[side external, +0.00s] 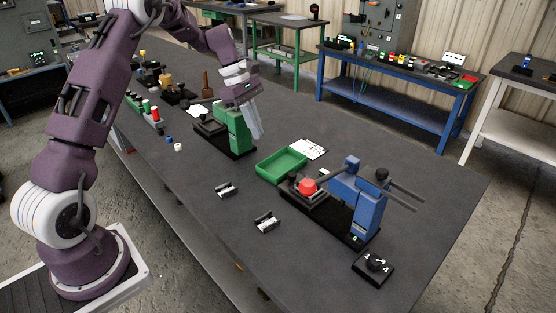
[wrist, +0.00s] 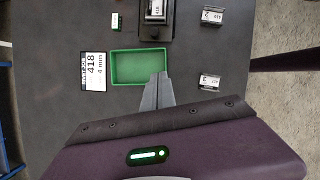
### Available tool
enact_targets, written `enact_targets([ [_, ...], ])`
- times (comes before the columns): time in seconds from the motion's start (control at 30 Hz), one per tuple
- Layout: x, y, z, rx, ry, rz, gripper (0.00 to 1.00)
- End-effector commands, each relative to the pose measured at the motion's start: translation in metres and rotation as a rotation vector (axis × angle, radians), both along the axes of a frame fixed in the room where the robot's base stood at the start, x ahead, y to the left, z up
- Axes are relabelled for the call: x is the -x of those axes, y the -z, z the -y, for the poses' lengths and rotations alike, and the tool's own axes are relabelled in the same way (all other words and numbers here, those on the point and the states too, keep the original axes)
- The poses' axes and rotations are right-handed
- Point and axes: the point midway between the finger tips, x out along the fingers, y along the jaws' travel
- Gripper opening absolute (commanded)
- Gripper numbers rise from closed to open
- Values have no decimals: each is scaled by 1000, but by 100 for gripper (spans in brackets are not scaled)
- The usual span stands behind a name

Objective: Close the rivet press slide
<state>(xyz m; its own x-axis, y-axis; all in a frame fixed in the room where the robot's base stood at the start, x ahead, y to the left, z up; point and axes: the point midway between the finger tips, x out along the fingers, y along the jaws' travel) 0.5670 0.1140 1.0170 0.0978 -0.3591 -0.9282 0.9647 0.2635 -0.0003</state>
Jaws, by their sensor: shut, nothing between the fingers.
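Two presses stand on the dark bench in the side external view; no label there tells which is the rivet press. The blue press (side external: 368,205) stands on a black base at the right, with two grey rails (side external: 405,193) reaching out to its right and a red part (side external: 308,185) on its left end. The green press (side external: 238,131) stands on a black base further back. My gripper (side external: 259,136) is shut and empty, fingers pointing down beside the green press's right side. Its fingers (wrist: 158,84) overlap the lower edge of the green tray (wrist: 115,67) in the wrist view.
The green tray also shows in the side external view (side external: 262,171), between the presses, beside a white card (side external: 313,148). Two small fittings (side external: 227,190) (side external: 265,222) lie in front. A black block (side external: 374,265) sits near the right edge. Bottles and tools crowd the far left.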

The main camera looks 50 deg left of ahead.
Motion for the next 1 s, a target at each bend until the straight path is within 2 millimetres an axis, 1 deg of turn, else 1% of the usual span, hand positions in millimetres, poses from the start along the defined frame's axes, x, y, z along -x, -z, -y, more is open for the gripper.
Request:
enact_targets([
  [0.07, -1, 8, 3, 3, -3, -4, 0],
  [0.17, -2, 25, 10, 3, 0, -5, 0],
  [0.5, -9, 93, 37, 2, 3, -3, 0],
  [0.6, -14, 92, 55, 0, 6, 0, 0],
  [0.7, -17, 92, 66, -1, 5, 1, 0],
  [0.83, -19, 91, 74, 0, 4, 1, 0],
  [1.0, -20, 91, 75, 0, 4, 1, 0],
])
